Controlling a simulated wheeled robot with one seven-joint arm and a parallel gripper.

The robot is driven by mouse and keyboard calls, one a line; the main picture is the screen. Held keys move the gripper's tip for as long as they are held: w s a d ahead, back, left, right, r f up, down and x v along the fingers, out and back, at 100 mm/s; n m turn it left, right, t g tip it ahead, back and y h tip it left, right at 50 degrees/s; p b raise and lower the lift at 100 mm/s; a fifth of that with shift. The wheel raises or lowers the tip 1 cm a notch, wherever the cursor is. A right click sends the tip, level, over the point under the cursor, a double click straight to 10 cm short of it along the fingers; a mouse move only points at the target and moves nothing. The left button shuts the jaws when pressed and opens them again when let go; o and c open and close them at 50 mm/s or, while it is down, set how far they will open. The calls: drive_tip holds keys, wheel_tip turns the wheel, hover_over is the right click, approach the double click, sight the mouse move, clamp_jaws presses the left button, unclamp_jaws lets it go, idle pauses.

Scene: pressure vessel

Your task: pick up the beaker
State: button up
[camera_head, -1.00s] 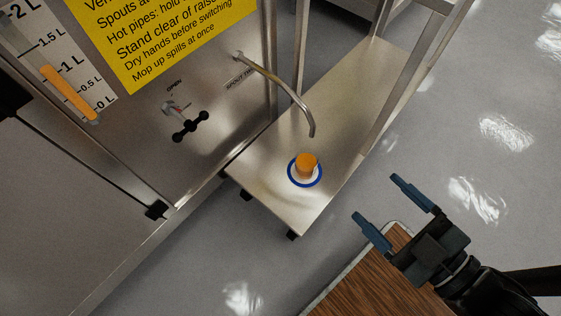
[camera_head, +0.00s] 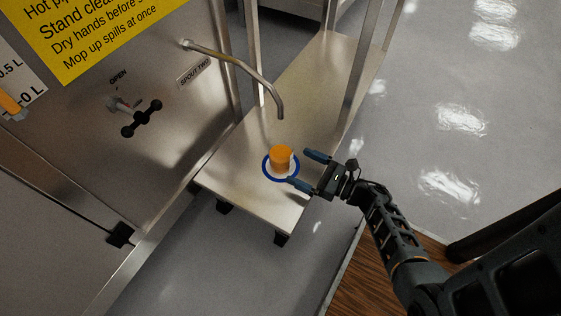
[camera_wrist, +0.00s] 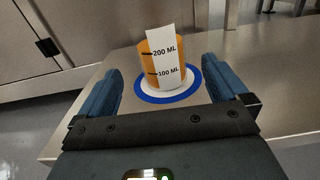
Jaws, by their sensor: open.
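The beaker (camera_head: 280,156) looks orange and stands upright on a white disc with a blue ring (camera_head: 267,172) on the metal shelf. In the wrist view the beaker (camera_wrist: 149,65) has a white strip marked 100 ML and 200 ML, with orange up to near its top. My gripper (camera_head: 302,170) is open, with blue fingers pointing at the beaker from the right. In the wrist view my gripper (camera_wrist: 170,92) has its fingers on either side of the line to the beaker, which stands just beyond the fingertips. I see no contact.
A bent metal spout (camera_head: 262,76) labelled SPOUT TWO ends above the beaker. A black handle (camera_head: 141,119) sits on the steel panel below OPEN. A shelf post (camera_head: 357,75) rises behind my gripper. The shelf (camera_head: 245,193) is bare in front of the ring. A wooden top (camera_head: 345,285) is nearer.

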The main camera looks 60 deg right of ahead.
sight(281, 156)
drive_tip(key=shift+w+b, duration=0.55)
drive_tip(key=shift+w, duration=3.3)
drive_tip(key=shift+c, duration=0.5)
drive_tip(key=c, duration=0.9)
